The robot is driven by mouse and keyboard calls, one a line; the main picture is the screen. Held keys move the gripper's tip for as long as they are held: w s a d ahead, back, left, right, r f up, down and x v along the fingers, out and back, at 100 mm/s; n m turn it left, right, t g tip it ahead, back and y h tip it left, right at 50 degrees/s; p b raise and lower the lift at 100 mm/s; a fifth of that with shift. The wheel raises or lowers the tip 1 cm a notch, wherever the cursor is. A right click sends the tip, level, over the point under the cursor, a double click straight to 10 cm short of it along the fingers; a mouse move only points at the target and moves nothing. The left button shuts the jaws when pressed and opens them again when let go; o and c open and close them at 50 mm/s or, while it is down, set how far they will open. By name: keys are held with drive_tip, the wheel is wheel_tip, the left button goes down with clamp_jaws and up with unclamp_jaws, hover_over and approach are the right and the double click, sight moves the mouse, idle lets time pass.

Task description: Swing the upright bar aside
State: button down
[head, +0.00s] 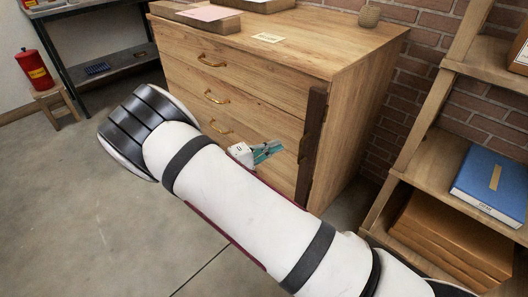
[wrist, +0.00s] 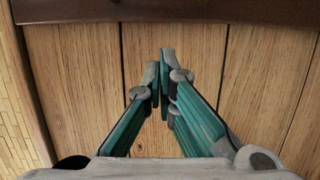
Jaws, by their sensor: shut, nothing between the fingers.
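The upright bar (head: 312,140) is a dark brown strip standing along the right front edge of the wooden drawer cabinet (head: 355,75). In the wrist view the bar (wrist: 200,11) crosses the top of the picture. My gripper (head: 278,149) has teal fingers and sits in front of the drawer fronts, just left of the bar. In the wrist view my gripper (wrist: 160,70) is shut and empty, its tips pointing toward the bar with a visible gap. My own arm hides the lower drawers.
Brass handles (head: 217,98) stick out from the drawers. A wooden shelf with a blue binder (head: 492,180) and a cardboard box (head: 455,240) stands at the right. The floor left of the cabinet is open.

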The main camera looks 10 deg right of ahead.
drive_tip(key=shift+s+d+b, duration=0.25)
drive_tip(key=shift+s+d, duration=0.15)
drive_tip(key=shift+d, duration=0.3)
drive_tip(key=shift+s+d+b, duration=0.25)
drive_tip(key=shift+s+d, duration=0.15)
drive_tip(key=shift+d, duration=0.35)
drive_tip(key=shift+s+d+b, duration=0.25)
drive_tip(key=shift+s+d, duration=0.15)
drive_tip(key=shift+d, duration=0.3)
drive_tip(key=shift+s+t, duration=0.1)
drive_tip(key=shift+t, duration=0.2)
drive_tip(key=shift+s+n+t+p, duration=0.2)
drive_tip(key=shift+n+t+p, duration=0.1)
drive_tip(key=shift+n, duration=0.1)
